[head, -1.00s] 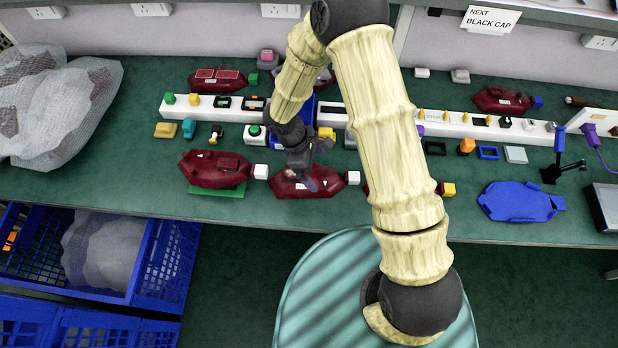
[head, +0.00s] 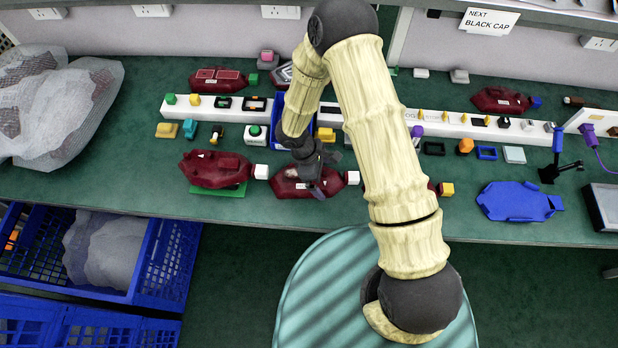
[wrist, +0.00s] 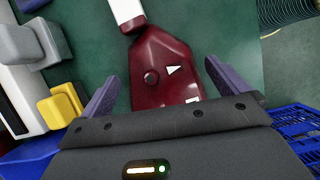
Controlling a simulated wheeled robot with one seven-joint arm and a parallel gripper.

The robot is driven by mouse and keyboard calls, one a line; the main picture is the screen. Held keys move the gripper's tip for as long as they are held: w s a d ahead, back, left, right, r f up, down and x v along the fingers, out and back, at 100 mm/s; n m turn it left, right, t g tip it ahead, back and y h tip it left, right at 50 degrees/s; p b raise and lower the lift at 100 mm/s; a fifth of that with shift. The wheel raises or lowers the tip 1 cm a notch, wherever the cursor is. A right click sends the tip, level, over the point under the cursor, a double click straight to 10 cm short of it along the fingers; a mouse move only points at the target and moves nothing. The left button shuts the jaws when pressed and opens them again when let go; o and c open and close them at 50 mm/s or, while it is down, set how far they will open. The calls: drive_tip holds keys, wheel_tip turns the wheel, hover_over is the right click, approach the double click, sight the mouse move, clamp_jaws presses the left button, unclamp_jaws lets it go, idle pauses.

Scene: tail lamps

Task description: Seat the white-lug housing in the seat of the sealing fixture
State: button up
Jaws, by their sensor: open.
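A dark red housing (head: 290,188) with a white lug (head: 353,178) at its right end lies on the green bench, below my gripper (head: 318,182). In the wrist view, my gripper (wrist: 160,76) is open, with a purple-grey finger on each side of this housing (wrist: 162,62); its white lug (wrist: 127,10) points away at the top. Nothing is held. A second red housing (head: 213,168), on a green plate, also has a white block (head: 262,171) at its right end. A blue housing-shaped plate (head: 515,202), seemingly the sealing fixture, is empty at the right.
A third housing, mostly hidden by my arm, shows an orange-yellow lug (head: 447,189). A long white rail (head: 470,124) with small parts runs behind. A black-and-blue clamp stand (head: 560,165) and a grey box (head: 603,205) flank the blue plate. Blue crates (head: 165,265) stand lower left.

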drive_tip(key=shift+c, duration=0.4)
drive_tip(key=c, duration=1.2)
drive_tip(key=shift+c, duration=0.2)
drive_tip(key=shift+r, duration=0.2)
